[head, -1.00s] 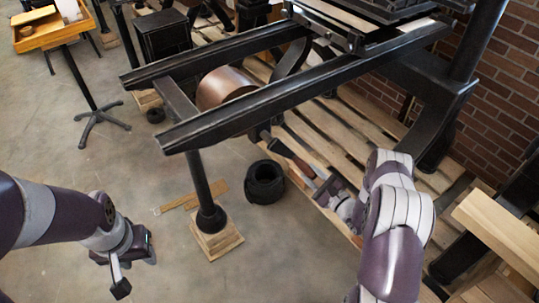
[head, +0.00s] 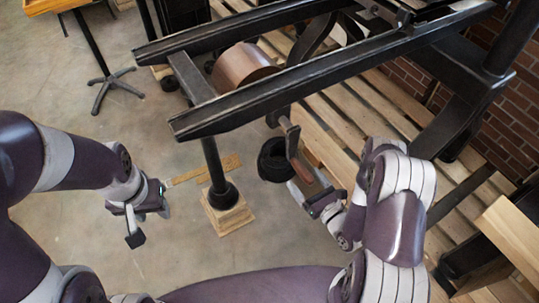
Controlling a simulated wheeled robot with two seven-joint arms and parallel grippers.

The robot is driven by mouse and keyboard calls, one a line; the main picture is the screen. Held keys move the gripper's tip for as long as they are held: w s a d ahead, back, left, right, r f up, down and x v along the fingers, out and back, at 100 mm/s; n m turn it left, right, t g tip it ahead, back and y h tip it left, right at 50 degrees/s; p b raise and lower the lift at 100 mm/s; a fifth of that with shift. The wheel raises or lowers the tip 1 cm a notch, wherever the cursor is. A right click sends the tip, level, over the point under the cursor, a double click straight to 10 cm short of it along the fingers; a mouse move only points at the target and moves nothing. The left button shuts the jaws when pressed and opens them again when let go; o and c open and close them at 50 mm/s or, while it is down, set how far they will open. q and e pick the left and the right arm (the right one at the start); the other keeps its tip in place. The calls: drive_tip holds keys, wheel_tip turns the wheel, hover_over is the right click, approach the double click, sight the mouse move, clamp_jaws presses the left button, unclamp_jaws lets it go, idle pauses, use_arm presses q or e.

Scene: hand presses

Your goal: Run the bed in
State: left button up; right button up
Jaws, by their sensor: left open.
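The hand press has two long dark rails (head: 330,75) running from the front left to the upper right. The dark bed (head: 400,12) is at the upper right edge, mostly cut off. A copper-brown drum (head: 240,68) sits between the rails. Its crank handle (head: 308,165) hangs below the near rail and has a wooden grip. My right gripper (head: 308,188) is at the grip, with its fingers seemingly closed around it; the contact is small in view. My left gripper (head: 148,222) is open and empty over bare floor, left of the rail's post.
A dark post (head: 212,165) on a wooden block (head: 227,215) holds up the rails' near end. A black coil or ring (head: 272,160) lies on the floor behind the crank. Wooden pallets and a brick wall (head: 500,110) close the right side.

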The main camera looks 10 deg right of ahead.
drive_tip(key=shift+d, duration=0.15)
drive_tip(key=shift+s+d, duration=0.1)
drive_tip(key=v, duration=0.8)
drive_tip(key=shift+s, duration=0.3)
drive_tip(key=shift+d, duration=0.15)
